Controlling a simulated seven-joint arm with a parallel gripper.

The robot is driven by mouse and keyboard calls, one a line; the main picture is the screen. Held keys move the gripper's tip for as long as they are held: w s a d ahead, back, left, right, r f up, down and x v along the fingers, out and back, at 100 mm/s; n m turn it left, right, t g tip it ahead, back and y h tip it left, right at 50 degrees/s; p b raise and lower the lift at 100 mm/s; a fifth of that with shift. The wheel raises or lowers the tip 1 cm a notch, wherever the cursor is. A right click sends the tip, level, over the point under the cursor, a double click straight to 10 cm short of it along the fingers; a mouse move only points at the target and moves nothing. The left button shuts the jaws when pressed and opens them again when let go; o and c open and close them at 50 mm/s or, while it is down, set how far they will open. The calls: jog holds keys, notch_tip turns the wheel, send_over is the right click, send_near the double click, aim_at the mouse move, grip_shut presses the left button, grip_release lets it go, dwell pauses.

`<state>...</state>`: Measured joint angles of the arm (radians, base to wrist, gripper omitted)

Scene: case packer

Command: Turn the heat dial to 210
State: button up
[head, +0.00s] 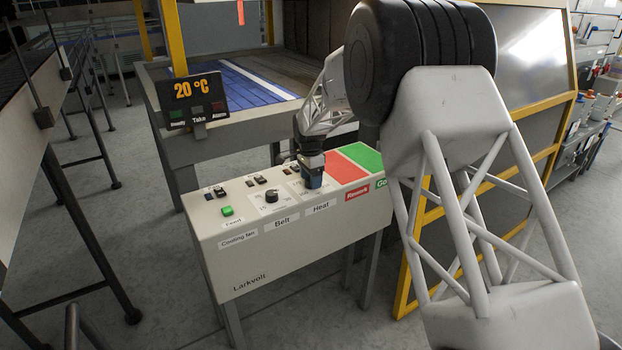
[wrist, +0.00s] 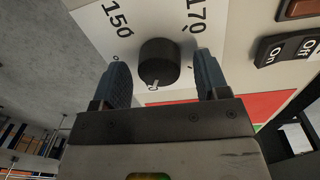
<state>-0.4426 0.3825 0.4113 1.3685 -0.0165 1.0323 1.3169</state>
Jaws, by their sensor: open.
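The heat dial is a dark round knob (wrist: 158,62) on a white scale plate in the wrist view. The numbers 150 and 170 show beside it. A small white mark shows on the knob's near side; I cannot tell what value it points to. My gripper (wrist: 162,80) is open, with one blue-grey finger on each side of the knob and gaps between. In the head view my gripper (head: 313,180) is pointed down over the panel above the "Heat" label (head: 321,207) and hides the dial.
A display (head: 192,101) reads 20 °C. A yellow-framed guard (head: 535,160) stands at right.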

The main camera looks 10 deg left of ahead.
jog(key=shift+w+a+r, duration=0.1)
jog(key=shift+r, duration=1.85)
jog(key=shift+w+a+r, duration=0.1)
jog(key=shift+r, duration=1.85)
jog(key=shift+d, duration=0.1)
jog(key=shift+s+d+r, duration=0.1)
jog(key=shift+d+r, duration=0.05)
jog(key=s+d+r+n, duration=0.2)
jog(key=s+d+r, duration=0.3)
jog(key=s+d, duration=0.35)
jog(key=s+d+r+n+t, duration=0.1)
jog(key=s+d+r, duration=0.4)
jog(key=s+d, duration=0.3)
jog(key=s+d+r+n, duration=0.2)
jog(key=s+d+r, duration=0.35)
jog(key=d, duration=0.35)
jog(key=s+d+f+n, duration=0.1)
jog(key=s+d, duration=0.4)
jog(key=s, duration=0.6)
jog(key=s+d+f+n+t, duration=0.1)
jog(key=s+d, duration=0.3)
jog(key=s, duration=0.7)
jog(key=s+d+f+n+t, duration=0.1)
jog(key=s+d, duration=0.4)
jog(key=s, duration=0.6)
notch_tip(320, 180, down, 2)
jog(key=shift+s+d+f+n, duration=0.1)
jog(key=shift+s+d+n, duration=0.2)
jog(key=shift+n, duration=0.6)
